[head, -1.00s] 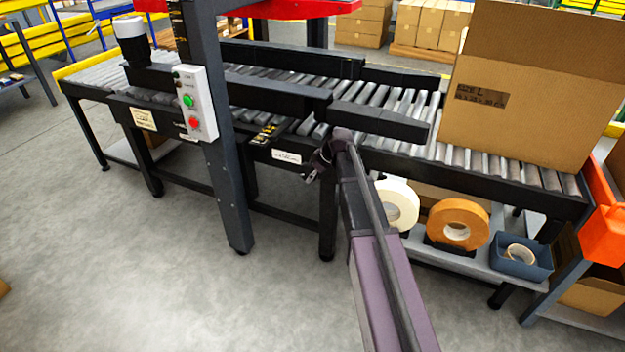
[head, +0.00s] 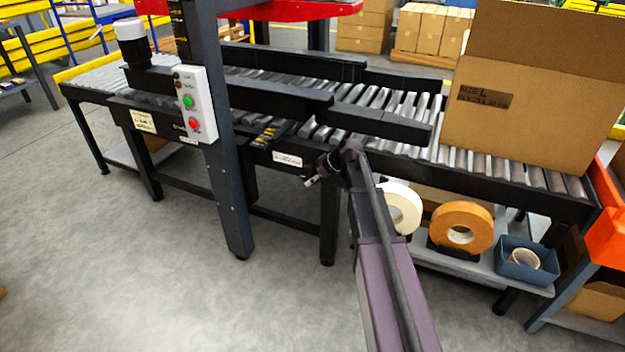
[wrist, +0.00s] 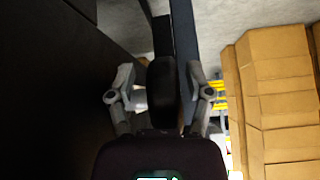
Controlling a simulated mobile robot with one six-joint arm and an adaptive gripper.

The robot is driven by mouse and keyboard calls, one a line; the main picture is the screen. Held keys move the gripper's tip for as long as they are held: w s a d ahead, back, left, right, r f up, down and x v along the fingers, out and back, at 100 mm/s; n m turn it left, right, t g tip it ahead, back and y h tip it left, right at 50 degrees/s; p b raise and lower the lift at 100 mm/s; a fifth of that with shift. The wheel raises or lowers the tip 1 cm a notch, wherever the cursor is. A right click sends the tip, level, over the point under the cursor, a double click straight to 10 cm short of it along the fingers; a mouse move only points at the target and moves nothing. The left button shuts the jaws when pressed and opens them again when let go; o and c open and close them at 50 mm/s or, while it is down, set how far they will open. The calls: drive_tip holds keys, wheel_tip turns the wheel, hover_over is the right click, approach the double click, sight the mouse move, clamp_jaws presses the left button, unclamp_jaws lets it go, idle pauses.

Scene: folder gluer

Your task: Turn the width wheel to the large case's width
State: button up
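My gripper (head: 314,181) is in front of the conveyor frame, just below its side rail, right of the upright post. In the wrist view its two fingers (wrist: 162,82) stand apart on either side of a dark rounded thing (wrist: 161,92). I cannot tell whether that thing is the width wheel or whether the fingers touch it. No wheel shows clearly in the head view. The large case (head: 540,100), a brown carton marked size L, stands on the rollers at the right.
The post carries a control box (head: 195,105) with green and red buttons. Black guide rails (head: 380,122) run above the rollers. Tape rolls (head: 461,227) and a blue bin (head: 524,262) sit on the lower shelf at right. The floor in front is clear.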

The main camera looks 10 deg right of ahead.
drive_tip(key=shift+s+a, duration=0.15)
drive_tip(key=shift+s, duration=0.15)
idle(0.4)
drive_tip(key=shift+s+f, duration=0.25)
drive_tip(key=shift+s, duration=0.1)
drive_tip(key=s+a+r+m+g+h+p, duration=0.1)
drive_tip(key=s+r+m+g+h+p, duration=0.3)
drive_tip(key=s, duration=1)
drive_tip(key=s+a+f+m+g+h+p, duration=0.1)
drive_tip(key=s+m+h+p, duration=0.3)
drive_tip(key=s, duration=0.9)
wheel_tip(320, 180, up, 37)
drive_tip(key=m+y+p, duration=0.1)
drive_tip(key=p, duration=3.4)
drive_tip(key=shift+y+p, duration=0.3)
drive_tip(key=shift+w+f, duration=0.1)
drive_tip(key=shift+f, duration=0.05)
